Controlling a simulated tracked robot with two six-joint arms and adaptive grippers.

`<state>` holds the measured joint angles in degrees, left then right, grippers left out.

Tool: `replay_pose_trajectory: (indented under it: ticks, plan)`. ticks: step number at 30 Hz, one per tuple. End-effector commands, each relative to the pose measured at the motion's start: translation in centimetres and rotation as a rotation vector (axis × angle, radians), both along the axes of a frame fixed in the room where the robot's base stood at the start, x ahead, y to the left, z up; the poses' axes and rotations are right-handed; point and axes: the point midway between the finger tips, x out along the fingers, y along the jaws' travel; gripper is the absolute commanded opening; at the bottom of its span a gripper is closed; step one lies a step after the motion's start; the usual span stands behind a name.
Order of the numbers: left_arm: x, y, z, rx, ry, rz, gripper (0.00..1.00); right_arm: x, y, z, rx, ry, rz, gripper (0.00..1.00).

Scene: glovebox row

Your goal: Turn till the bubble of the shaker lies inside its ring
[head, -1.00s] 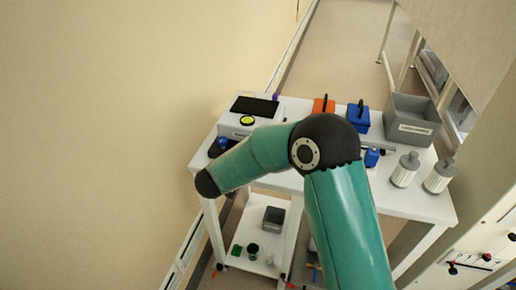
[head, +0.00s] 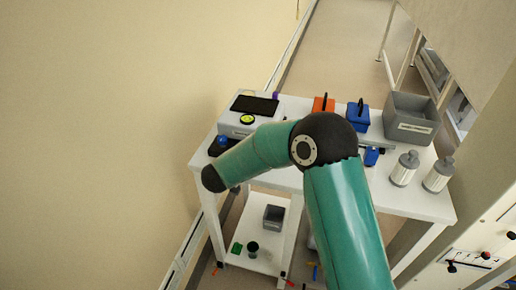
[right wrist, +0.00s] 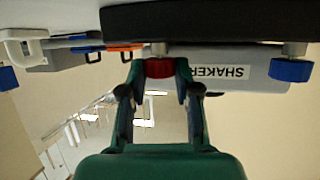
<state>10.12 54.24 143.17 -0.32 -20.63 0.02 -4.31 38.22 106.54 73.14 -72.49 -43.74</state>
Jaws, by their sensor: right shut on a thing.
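The shaker (head: 240,127) is a pale box with a black top panel at the left end of the white table. Its round yellow-green level (head: 247,119) faces up; the bubble and ring are too small to tell apart. A blue foot knob (head: 222,141) shows at its near corner. In the right wrist view, the shaker's underside carries a red knob (right wrist: 160,68) between a right blue knob (right wrist: 292,70) and a left blue knob (right wrist: 7,78). My right gripper (right wrist: 160,76) is shut on the red knob. In the head view my arm hides this grip. My left gripper is not in view.
On the table (head: 420,203) stand an orange box (head: 323,104), a blue box (head: 357,115), a grey bin (head: 408,120) and two white-grey bottles (head: 404,169) (head: 438,175). The lower shelf holds a small grey bin (head: 273,217) and a dark cup (head: 253,247). A wall is close at left.

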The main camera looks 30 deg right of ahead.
Motion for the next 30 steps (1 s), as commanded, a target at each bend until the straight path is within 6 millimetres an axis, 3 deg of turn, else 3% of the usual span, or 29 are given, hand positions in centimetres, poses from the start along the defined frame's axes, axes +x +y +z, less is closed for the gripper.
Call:
replay_pose_trajectory:
  ticks: [11,22,30]
  plan:
    - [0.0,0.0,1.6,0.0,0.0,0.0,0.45,0.3,0.3,0.3,0.001,-0.001,-0.09,0.0]
    - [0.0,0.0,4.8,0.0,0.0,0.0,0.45,0.9,0.4,0.3,0.003,-0.003,-0.384,0.0]
    - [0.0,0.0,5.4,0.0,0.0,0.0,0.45,1.2,0.4,0.0,0.001,-0.003,-0.595,0.0]
